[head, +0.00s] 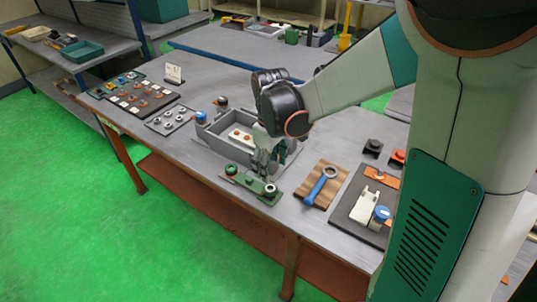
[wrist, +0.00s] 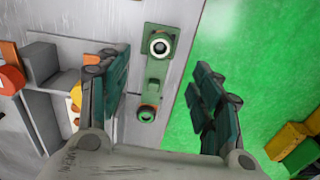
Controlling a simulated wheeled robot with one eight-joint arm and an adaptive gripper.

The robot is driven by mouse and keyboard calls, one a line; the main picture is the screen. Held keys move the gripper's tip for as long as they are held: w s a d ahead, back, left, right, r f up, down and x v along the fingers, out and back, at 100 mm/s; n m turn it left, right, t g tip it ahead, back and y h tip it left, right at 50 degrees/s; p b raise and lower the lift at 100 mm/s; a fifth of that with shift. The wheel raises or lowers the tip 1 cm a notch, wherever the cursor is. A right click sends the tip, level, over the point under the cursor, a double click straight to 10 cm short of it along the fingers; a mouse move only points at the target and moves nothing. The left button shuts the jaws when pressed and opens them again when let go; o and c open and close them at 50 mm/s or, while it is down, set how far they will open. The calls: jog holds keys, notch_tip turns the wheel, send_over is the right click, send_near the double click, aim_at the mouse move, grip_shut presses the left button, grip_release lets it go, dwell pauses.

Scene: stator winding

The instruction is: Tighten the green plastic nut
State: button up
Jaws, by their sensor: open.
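A green bracket (head: 250,182) lies near the front edge of the workbench, with a round fitting at each end. Its left fitting (head: 231,169) looks green; in the wrist view it is a small round piece (wrist: 147,113) with an orange rim. Its right fitting (head: 270,189) has a pale ring, which also shows in the wrist view (wrist: 160,44). I cannot tell for certain which one is the green plastic nut. My gripper (head: 266,170) is open and empty above the bracket. In the wrist view, the bracket shows between my spread fingers (wrist: 161,80).
A grey open box (head: 213,135) with a pale block stands just behind the bracket. A blue ring wrench (head: 319,187) lies on a wooden board to the right. A dark plate (head: 345,207) holds a pale fixture with a blue knob.

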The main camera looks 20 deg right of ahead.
aim_at(270, 190)
notch_tip(270, 190, down, 10)
jog(key=b, duration=0.3)
jog(key=shift+r, duration=0.15)
jog(key=shift+c, duration=0.3)
jog(key=c, duration=1.1)
jog(key=o, duration=1.1)
jog(key=shift+o, duration=0.2)
jog(key=shift+c, duration=0.4)
jog(key=shift+c, duration=1.4)
